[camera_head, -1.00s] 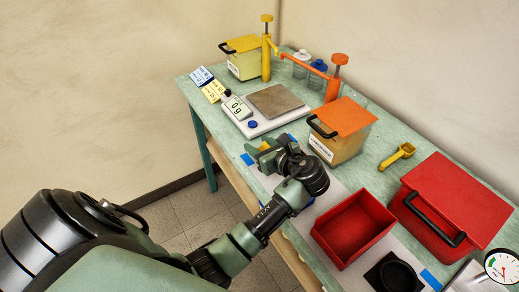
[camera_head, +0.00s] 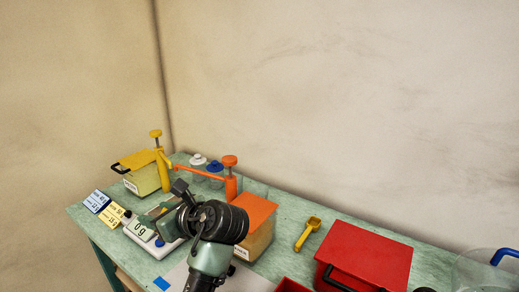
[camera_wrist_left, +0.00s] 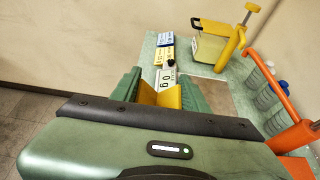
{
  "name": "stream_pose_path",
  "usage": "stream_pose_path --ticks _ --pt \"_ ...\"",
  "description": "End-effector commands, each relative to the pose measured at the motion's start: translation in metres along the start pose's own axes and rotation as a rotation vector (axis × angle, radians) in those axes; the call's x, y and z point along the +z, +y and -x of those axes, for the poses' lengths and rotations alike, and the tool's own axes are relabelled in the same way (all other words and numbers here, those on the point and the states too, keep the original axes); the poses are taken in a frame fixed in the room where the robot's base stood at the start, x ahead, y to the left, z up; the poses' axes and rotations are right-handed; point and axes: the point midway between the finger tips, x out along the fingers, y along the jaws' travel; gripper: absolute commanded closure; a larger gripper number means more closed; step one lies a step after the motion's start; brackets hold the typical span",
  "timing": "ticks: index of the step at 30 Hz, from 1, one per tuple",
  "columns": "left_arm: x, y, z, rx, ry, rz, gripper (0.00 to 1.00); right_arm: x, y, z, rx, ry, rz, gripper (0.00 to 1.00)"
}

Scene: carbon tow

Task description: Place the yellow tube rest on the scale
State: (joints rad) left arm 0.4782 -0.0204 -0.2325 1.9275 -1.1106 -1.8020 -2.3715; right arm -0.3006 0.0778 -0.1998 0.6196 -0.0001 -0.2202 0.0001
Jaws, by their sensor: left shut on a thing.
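The yellow tube rest (camera_wrist_left: 160,96) shows between the green fingers of my left gripper (camera_wrist_left: 161,92) in the left wrist view. The gripper is shut on it. In the head view, my left gripper (camera_head: 170,206) is over or just in front of the scale (camera_head: 138,236), and its wrist hides part of the scale. The tube rest is hidden there. The scale's display (camera_head: 141,229) reads 0 g. In the wrist view, the display (camera_wrist_left: 166,77) is just beyond the tube rest, and the brown weighing plate (camera_wrist_left: 216,92) is to the right.
Blue and yellow label cards (camera_head: 97,201) stand left of the scale. A yellow-lidded box (camera_head: 143,178) and yellow pump stand behind. An orange pump (camera_head: 230,180) and orange-lidded box (camera_head: 256,216) stand right. A yellow scoop (camera_head: 307,232) and red box (camera_head: 362,256) lie farther right.

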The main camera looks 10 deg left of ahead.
Motion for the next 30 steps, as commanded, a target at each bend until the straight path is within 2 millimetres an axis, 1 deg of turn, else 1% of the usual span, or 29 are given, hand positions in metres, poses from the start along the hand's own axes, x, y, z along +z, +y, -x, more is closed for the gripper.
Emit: stream_pose_path --ticks 2,5,9,12,16,18,21,25,30 --pt "-0.01 0.001 0.008 -0.015 0.002 -0.009 1.0 0.0 0.0 0.0 0.0 0.0 0.0 0.64" --pt "-0.035 0.004 0.031 -0.057 0.005 -0.028 1.0 0.0 0.0 0.0 0.0 0.0 0.0 0.64" --pt "-0.077 0.016 0.076 -0.137 0.008 -0.062 1.0 0.0 0.0 0.0 0.0 0.001 0.0 0.64" --pt "-0.101 0.028 0.106 -0.189 0.007 -0.083 1.0 0.0 0.001 0.0 0.001 0.001 0.001 0.64" --pt "-0.121 0.042 0.134 -0.236 0.005 -0.1 1.0 0.0 0.002 0.0 0.003 0.001 0.002 0.64" --pt "-0.125 0.046 0.142 -0.25 0.0 -0.104 1.0 0.0 0.003 0.0 0.003 0.0 0.002 0.64" --pt "-0.129 0.049 0.146 -0.256 0.001 -0.107 1.0 0.0 0.003 0.0 0.004 0.0 0.002 0.64" --pt "-0.13 0.049 0.147 -0.256 0.007 -0.108 1.0 0.0 0.003 0.0 0.004 0.0 0.002 0.64" --pt "-0.127 0.048 0.146 -0.257 -0.005 -0.108 1.0 0.0 0.003 0.0 0.004 0.0 0.002 0.64"
